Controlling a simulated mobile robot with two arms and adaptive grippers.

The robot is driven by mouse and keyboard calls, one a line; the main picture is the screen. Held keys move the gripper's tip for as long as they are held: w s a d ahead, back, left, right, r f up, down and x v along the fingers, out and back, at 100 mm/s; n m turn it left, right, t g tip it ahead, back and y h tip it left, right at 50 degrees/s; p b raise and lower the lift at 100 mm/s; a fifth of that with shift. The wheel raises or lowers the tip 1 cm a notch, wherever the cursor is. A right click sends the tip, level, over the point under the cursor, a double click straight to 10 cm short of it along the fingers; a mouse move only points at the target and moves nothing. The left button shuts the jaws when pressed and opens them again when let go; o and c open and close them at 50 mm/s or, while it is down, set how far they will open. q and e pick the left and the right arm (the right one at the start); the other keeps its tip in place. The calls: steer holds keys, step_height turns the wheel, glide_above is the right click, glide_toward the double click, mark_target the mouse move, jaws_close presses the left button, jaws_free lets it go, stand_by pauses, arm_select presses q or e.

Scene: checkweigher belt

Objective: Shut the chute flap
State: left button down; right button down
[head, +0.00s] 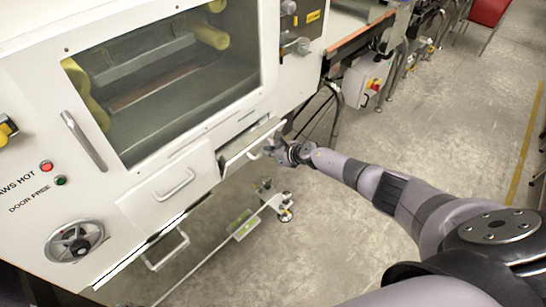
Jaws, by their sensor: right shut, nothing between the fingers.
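The chute flap (248,152) is a narrow white panel low on the right part of the white machine front. It stands tilted outward at the top, with a dark gap behind its upper edge. My right gripper (272,148) is at the right end of the flap, its fingers shut with nothing between them. Whether the fingers touch the flap, I cannot tell, as the gripper hides that end. My left gripper is not in view.
Left of the flap is a white drawer front with a handle (174,185). Above is a large window (165,75). A wheeled foot (285,208) stands below. The grey floor (340,235) around my arm is clear.

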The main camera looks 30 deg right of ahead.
mark_target(258, 144)
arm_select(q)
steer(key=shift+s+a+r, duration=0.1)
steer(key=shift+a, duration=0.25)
arm_select(e)
steer(key=shift+w+a+r, duration=0.3)
steer(key=shift+w+r, duration=0.2)
steer(key=shift+w, duration=0.2)
steer(key=shift+w+a+r, duration=0.25)
steer(key=shift+w+r, duration=0.25)
steer(key=shift+w, duration=0.15)
